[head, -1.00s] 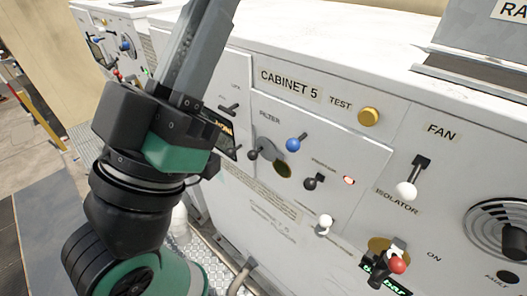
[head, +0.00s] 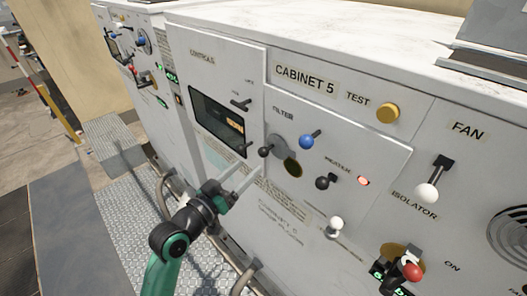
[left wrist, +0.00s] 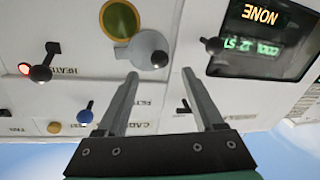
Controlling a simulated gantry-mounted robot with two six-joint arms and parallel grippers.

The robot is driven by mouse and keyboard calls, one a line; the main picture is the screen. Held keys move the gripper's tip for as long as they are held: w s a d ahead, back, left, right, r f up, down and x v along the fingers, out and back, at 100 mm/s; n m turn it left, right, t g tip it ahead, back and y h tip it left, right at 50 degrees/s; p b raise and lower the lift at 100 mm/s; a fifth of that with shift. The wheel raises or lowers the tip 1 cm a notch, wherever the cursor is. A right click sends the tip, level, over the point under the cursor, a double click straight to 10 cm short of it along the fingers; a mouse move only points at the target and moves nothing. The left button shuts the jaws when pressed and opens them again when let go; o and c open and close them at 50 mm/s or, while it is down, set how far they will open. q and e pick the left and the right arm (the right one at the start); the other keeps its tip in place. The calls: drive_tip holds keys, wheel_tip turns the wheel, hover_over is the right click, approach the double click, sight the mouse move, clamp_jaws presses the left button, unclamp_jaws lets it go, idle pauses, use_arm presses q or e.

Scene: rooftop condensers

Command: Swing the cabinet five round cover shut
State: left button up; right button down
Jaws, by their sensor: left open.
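The round cover (head: 279,143) is a grey disc on the cabinet 5 front, below the word FILTER. It is swung aside from a round gold-rimmed opening (head: 292,168), overlapping only part of it. A black ball knob (head: 265,152) sits at the cover's left edge. The cover (left wrist: 147,42), knob (left wrist: 160,59) and opening (left wrist: 119,19) also show in the left wrist view, upside down. My left gripper (head: 250,162) is open and empty, its fingers pointing at the panel just below the knob; they appear apart from it. My right gripper is not in view.
A blue knob (head: 307,141), yellow TEST button (head: 388,113), black lever (head: 323,183) and white knob (head: 335,224) stick out around the cover. A dark display (head: 216,122) is to its left. A red-tipped isolator handle (head: 411,270) stands lower right. Metal walkway lies at lower left.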

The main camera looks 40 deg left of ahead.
sight(260, 156)
use_arm(q)
drive_tip(key=w, duration=0.9)
drive_tip(key=shift+a+p, duration=0.1)
drive_tip(key=shift+p, duration=0.2)
clamp_jaws()
idle(0.8)
